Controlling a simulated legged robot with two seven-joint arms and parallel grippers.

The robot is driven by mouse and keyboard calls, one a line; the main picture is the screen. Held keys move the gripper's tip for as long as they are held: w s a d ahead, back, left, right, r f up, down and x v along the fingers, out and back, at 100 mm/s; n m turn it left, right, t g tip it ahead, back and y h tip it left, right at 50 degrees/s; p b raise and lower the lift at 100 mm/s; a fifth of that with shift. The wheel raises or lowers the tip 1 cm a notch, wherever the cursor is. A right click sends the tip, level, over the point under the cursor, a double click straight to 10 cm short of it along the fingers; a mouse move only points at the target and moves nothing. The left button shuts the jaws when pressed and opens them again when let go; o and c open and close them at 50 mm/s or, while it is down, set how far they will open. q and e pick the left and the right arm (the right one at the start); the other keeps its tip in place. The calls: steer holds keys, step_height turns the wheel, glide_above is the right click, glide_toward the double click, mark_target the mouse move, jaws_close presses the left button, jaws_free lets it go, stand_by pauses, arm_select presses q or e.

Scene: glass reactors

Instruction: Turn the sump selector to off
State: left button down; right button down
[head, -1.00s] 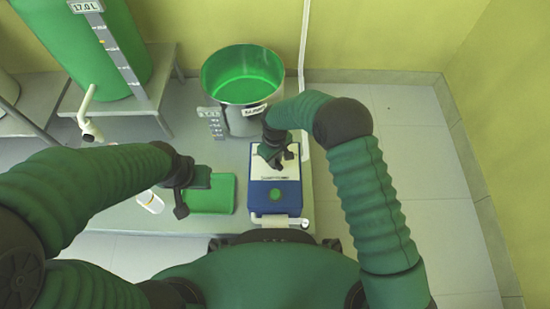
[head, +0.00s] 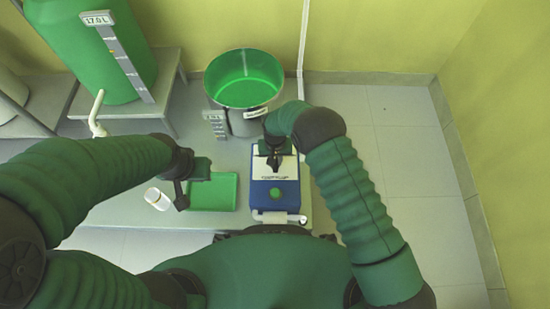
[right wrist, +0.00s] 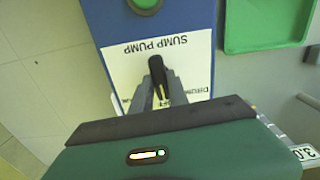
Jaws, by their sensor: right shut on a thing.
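The sump pump box (head: 262,195) is blue with a white label plate and a green round button, and stands on the grey platform. In the right wrist view its plate (right wrist: 125,58) reads "SUMP PUMP", with "DRUM" and other partly hidden lettering below. The black selector knob (right wrist: 157,70) stands on the plate between the fingers of my right gripper (right wrist: 158,92), which is shut on it. In the head view my right gripper (head: 274,160) is over the upper part of the box.
A steel drum (head: 235,119) with green inside stands behind the box. The green tray (head: 212,192) lies left of the box, and a white cylinder (head: 157,199) is left of my left gripper. A green vessel (head: 92,55) stands back left. Floor at right is clear.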

steer(key=shift+m, duration=0.4)
steer(key=c, duration=1.3)
jaws_free()
step_height(320, 180, up, 17)
steer(key=p, duration=0.8)
steer(key=shift+f, duration=0.15)
